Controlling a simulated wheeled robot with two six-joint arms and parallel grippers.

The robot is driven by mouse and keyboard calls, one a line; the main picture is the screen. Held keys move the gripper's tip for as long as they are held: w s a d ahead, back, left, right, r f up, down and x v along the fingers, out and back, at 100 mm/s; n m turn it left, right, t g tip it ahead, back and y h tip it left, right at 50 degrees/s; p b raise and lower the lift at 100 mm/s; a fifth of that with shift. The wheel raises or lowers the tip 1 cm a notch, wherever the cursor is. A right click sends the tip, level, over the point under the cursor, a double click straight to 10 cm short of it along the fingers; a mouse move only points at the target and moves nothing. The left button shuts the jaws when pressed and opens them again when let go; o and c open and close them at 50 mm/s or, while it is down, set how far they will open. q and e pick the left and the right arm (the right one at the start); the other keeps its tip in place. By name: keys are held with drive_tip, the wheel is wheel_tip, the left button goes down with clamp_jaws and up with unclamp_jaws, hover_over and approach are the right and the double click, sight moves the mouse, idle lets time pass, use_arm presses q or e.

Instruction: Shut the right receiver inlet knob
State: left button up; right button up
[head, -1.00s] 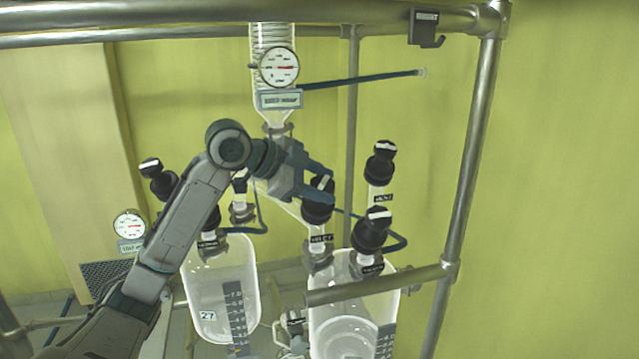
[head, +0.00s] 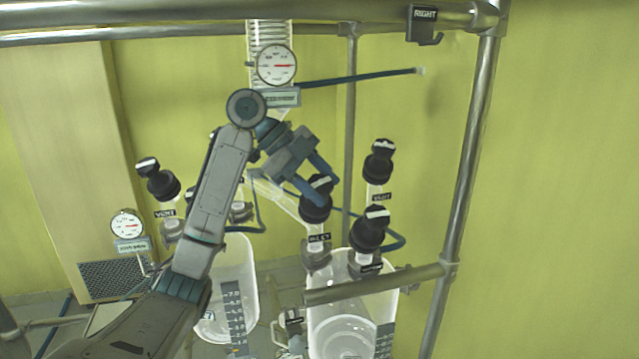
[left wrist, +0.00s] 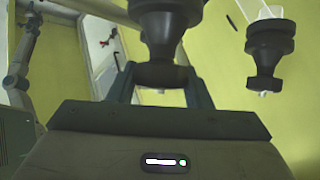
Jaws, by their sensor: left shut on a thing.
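The right receiver inlet knob (head: 316,208) is black with a white mark on top. It stands on a glass neck with an "INLET" label (head: 319,238), above the right glass receiver (head: 340,312). My left gripper (head: 320,183) is shut on the knob's upper part, one finger on each side. In the left wrist view, the black knob (left wrist: 165,30) sits between the two fingers (left wrist: 160,88). The fingers hide part of the knob's top in the head view. My right gripper is not in view.
Just right stand a vent knob (head: 379,160) and another black knob (head: 371,230). A metal rail (head: 375,283) crosses in front of the right receiver. A gauge (head: 276,65) hangs above my wrist. A frame post (head: 465,180) stands at right.

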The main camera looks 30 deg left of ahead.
sight(316, 180)
use_arm(q)
drive_tip(key=shift+f, duration=0.2)
drive_tip(key=o, duration=1)
drive_tip(key=shift+r, duration=0.15)
drive_tip(key=shift+a+r, duration=0.15)
drive_tip(key=shift+r, duration=0.1)
drive_tip(key=v, duration=0.2)
drive_tip(key=shift+s+a+r, duration=0.15)
drive_tip(key=shift+a+r, duration=0.05)
drive_tip(key=shift+a, duration=0.1)
drive_tip(key=s+a+b, duration=0.4)
drive_tip(key=s+a, duration=0.1)
drive_tip(key=a, duration=0.5)
drive_tip(key=shift+s, duration=0.25)
